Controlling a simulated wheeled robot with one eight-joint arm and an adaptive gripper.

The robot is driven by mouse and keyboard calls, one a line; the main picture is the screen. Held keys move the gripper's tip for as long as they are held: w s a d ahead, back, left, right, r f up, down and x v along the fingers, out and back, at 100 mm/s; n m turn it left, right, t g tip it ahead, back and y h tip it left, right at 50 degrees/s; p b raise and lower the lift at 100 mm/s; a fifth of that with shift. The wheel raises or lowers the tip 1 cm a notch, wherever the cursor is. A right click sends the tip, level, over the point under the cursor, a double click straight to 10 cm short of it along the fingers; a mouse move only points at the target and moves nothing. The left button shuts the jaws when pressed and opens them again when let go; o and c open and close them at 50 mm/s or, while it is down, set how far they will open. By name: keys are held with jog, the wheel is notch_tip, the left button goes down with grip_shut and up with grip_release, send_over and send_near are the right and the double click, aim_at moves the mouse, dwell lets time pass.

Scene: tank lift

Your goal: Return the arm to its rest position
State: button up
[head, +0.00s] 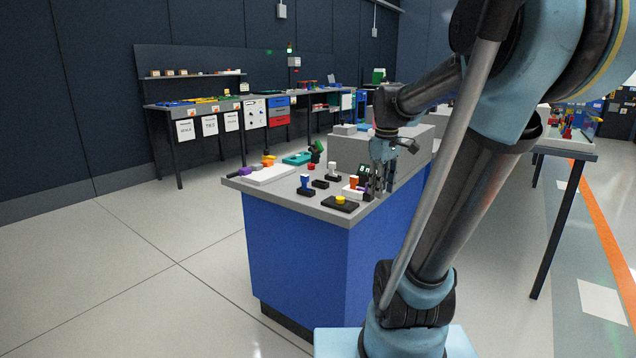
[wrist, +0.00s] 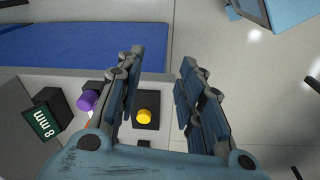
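My gripper (head: 380,188) hangs fingers-down by the near right edge of the blue bench's grey top (head: 325,205). In the wrist view my gripper (wrist: 162,60) has its two fingers spread apart with nothing between the tips. My arm is stretched forward and bent down at the wrist over the bench. A yellow button on a black base (head: 340,203) sits just left of the gripper; in the wrist view the yellow button (wrist: 144,117) shows between the fingers, lower down. A purple knob (wrist: 87,101) is beside the left finger.
A green display reading 8 mm (wrist: 44,122) stands near the purple knob. A grey block (head: 365,152), a blue switch (head: 306,184) and several small controls crowd the top. A long workbench (head: 200,102) runs along the back wall. The floor (head: 150,255) at left is clear.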

jog(key=s+f+m+t, duration=0.1)
jog(key=s+f+m, duration=0.7)
jog(key=s+f, duration=0.7)
jog(key=shift+s, duration=0.95)
jog(key=shift+w+f, duration=0.25)
jog(key=shift+w, duration=0.2)
